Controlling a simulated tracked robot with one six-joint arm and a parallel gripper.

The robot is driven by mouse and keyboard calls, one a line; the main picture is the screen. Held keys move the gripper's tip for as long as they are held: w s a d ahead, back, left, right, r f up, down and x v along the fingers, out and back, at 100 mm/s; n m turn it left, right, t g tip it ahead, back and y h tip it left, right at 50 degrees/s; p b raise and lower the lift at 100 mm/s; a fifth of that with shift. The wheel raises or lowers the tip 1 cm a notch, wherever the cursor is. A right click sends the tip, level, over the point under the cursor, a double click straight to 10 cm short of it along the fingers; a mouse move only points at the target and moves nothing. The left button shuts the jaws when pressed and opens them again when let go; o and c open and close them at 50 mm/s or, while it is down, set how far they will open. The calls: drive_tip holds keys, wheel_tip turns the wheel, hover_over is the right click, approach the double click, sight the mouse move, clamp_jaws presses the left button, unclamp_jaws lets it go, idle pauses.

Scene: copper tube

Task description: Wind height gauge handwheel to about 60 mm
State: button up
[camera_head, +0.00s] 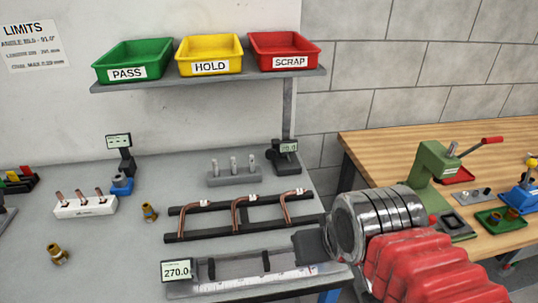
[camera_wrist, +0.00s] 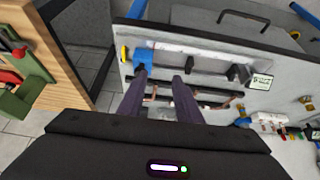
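A long gauge (camera_head: 250,284) with a metal scale lies along the bench front, and its display (camera_head: 175,271) reads 270.0. The display also shows in the wrist view (camera_wrist: 262,81). A blue block (camera_wrist: 143,57) with a yellow part (camera_wrist: 124,53) beside it is at the other end of this gauge. I cannot make out a handwheel for certain. My gripper (camera_wrist: 161,74) has two dark fingers apart with nothing visible between them. One fingertip overlaps the blue block in the picture; contact cannot be told. In the head view my gripper (camera_head: 310,246) is over the gauge's right end, hiding it.
A black rack (camera_head: 240,223) with bent copper tubes lies behind the gauge. Two small displays (camera_head: 118,142) (camera_head: 287,147) stand farther back. Brass fittings (camera_head: 149,211) are at left. Green, yellow and red bins (camera_head: 210,55) sit on a shelf. A wooden bench (camera_head: 400,137) with a green press (camera_head: 432,165) is right.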

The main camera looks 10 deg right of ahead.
drive_tip(key=shift+o, duration=0.4)
drive_tip(key=shift+o, duration=0.6)
drive_tip(key=shift+w, duration=0.15)
drive_tip(key=w+d+r+n+t+h, duration=0.1)
drive_tip(key=w+d+n+t, duration=0.35)
drive_tip(key=w, duration=0.75)
drive_tip(key=w+d+r+n+t+h, duration=0.1)
drive_tip(key=w+d+n, duration=0.5)
drive_tip(key=w+n, duration=0.5)
drive_tip(key=n+t+y, duration=0.2)
drive_tip(key=n+y, duration=0.6)
drive_tip(key=n, duration=0.8)
approach(272, 155)
drive_tip(key=s+d, duration=0.1)
drive_tip(key=s, duration=0.2)
drive_tip(key=shift+w+d+r, duration=0.15)
drive_tip(key=shift+w, duration=0.1)
drive_tip(key=x, duration=1.3)
drive_tip(key=shift+w+a+r, duration=0.1)
drive_tip(key=shift+w+a, duration=0.1)
drive_tip(key=shift+w, duration=0.2)
